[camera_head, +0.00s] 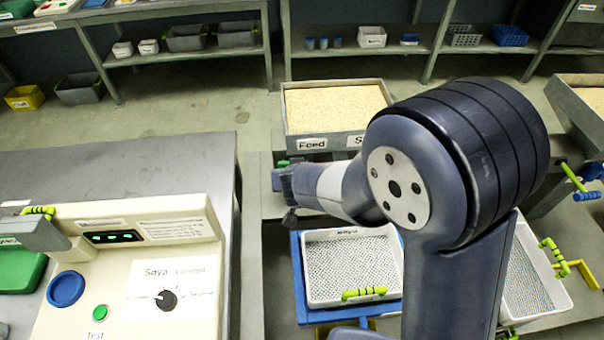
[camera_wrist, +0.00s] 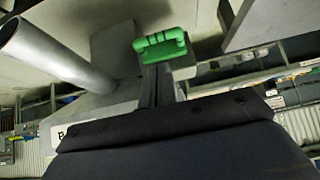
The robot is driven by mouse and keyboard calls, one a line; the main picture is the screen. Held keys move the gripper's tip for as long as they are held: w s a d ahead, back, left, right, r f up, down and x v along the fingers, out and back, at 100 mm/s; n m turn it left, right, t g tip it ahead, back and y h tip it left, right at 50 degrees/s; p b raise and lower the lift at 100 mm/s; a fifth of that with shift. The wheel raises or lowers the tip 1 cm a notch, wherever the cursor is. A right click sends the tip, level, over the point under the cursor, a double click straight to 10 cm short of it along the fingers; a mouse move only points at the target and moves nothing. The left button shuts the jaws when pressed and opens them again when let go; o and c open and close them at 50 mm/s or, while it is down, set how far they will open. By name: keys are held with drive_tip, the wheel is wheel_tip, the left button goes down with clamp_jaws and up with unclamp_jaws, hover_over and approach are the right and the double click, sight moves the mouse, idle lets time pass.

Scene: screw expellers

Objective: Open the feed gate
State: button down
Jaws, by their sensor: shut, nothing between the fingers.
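A hopper (camera_head: 290,122) filled with pale grain, with a label reading "Feed", stands at the middle back in the head view. A small green part (camera_head: 283,163) shows below its left front corner. In the wrist view a green handle (camera_wrist: 160,44) sits just beyond my fingertips; I take it for the feed gate's handle. My gripper (camera_head: 285,186) is below the hopper's left front, close to the green part. In the wrist view my gripper (camera_wrist: 157,72) is shut and empty. The handle overlaps the fingertips there, and I cannot tell whether they touch. The gate plate is hidden.
A white tray (camera_head: 312,292) with a lime handle stands in a blue frame below my gripper. Another white tray (camera_head: 560,305) is at the right, partly behind my arm. A control console (camera_head: 110,270) fills the lower left. A grey pipe (camera_wrist: 45,55) shows in the wrist view.

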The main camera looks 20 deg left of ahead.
drive_tip(key=x, duration=0.9)
drive_tip(key=shift+w+a+f+p, duration=0.2)
drive_tip(key=shift+a+p, duration=0.05)
drive_tip(key=shift+p, duration=0.1)
drive_tip(key=shift+s+d+f+b, duration=0.2)
drive_tip(key=shift+s+b, duration=0.25)
drive_tip(key=shift+b, duration=0.3)
drive_tip(key=s, duration=0.1)
drive_tip(key=s+d+b, duration=0.1)
drive_tip(key=s+b, duration=0.1)
drive_tip(key=shift+d+r, duration=0.2)
drive_tip(key=shift+d, duration=0.2)
drive_tip(key=shift+r, duration=0.1)
